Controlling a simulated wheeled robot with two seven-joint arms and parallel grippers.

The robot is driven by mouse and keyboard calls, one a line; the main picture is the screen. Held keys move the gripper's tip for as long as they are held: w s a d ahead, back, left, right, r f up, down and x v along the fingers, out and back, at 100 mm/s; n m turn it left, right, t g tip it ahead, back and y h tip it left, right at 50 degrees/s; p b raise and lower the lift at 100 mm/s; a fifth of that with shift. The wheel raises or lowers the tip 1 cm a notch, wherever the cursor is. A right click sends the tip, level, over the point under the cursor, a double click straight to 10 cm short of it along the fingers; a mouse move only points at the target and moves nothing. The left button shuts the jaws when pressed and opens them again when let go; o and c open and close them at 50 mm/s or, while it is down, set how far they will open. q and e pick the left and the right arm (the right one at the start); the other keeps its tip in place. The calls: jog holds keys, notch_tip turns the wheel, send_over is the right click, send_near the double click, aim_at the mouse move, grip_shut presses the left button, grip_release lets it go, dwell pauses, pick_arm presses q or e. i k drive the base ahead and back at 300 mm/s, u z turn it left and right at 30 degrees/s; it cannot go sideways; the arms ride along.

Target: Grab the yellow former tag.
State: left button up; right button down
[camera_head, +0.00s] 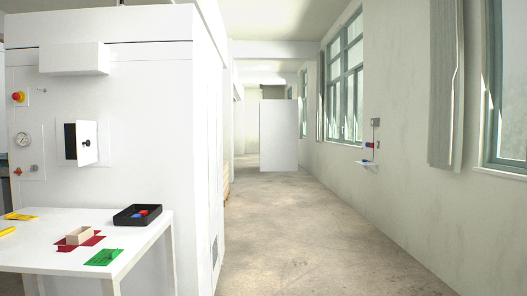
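Two yellow things lie on the white table (45,256) at the left edge of the view. One is a flat yellow piece (20,216) near the back edge. The other is a small elongated yellow piece (7,231), cut off by the picture's left edge. I cannot tell which of them is the yellow former tag. Neither of my grippers is in view.
The table also bears a black tray (122,217) with red and blue pieces, a beige box (80,235) on a red sheet (65,247), and a green piece (104,257). A white machine (130,110) stands behind. The concrete floor (300,240) is clear on the right.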

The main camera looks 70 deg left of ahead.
aim_at(14, 216)
jog(key=u, duration=3.5)
jog(key=i, duration=1.65)
jog(key=k, duration=0.5)
jog(key=u, duration=2.6)
jog(key=i, duration=4.8)
